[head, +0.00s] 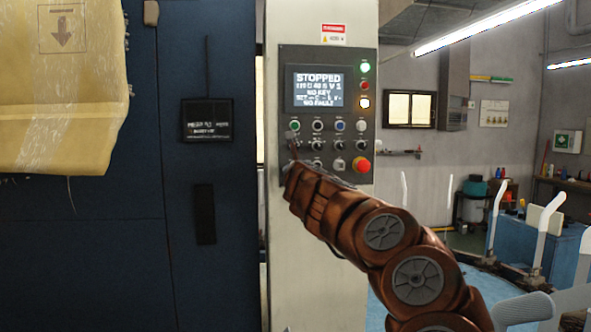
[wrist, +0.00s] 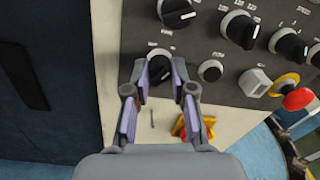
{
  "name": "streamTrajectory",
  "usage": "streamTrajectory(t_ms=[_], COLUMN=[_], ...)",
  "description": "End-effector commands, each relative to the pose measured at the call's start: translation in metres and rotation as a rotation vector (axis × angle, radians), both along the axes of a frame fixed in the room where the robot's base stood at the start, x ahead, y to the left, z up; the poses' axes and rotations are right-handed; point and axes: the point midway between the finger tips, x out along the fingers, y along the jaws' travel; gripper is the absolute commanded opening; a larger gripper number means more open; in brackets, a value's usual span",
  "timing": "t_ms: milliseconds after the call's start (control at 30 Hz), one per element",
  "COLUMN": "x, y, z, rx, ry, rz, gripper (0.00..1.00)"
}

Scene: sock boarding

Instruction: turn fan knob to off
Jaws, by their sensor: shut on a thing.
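A black knob with a pale pointer line (wrist: 158,66) sits at the lower left corner of the grey control panel (head: 285,85). My gripper (wrist: 160,76) has a finger on each side of this knob and is shut on it. In the head view my wrist and gripper (head: 291,158) reach the panel's lower left and hide this knob. Its label is too small to read for certain, so I cannot confirm which control it is.
The panel screen (head: 320,88) reads STOPPED. A dark blue cabinet (head: 200,270) stands left.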

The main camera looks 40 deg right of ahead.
Motion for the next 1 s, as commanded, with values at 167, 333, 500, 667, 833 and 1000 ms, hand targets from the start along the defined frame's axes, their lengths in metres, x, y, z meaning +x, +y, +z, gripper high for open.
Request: streamTrajectory(t_ms=[167,333,500,667,833,1000], x=[0.0007,0.0006,0.0000,0.0001,0.0006,0.0003], y=[0.0007,0.0006,-0.0003,-0.0002,0.0005,0.0004], z=[0.0001,0.0005,0.0011,0.0006,-0.0002,-0.0005], rx=[-0.042,-0.125,-0.244,-0.366,-0.493,-0.611], ry=[0.033,0.097,0.187,0.280,0.377,0.466], rz=[0.002,0.002,0.000,0.001,0.003,0.003], gripper=[0.00,0.00,0.00,0.00,0.00,0.00])
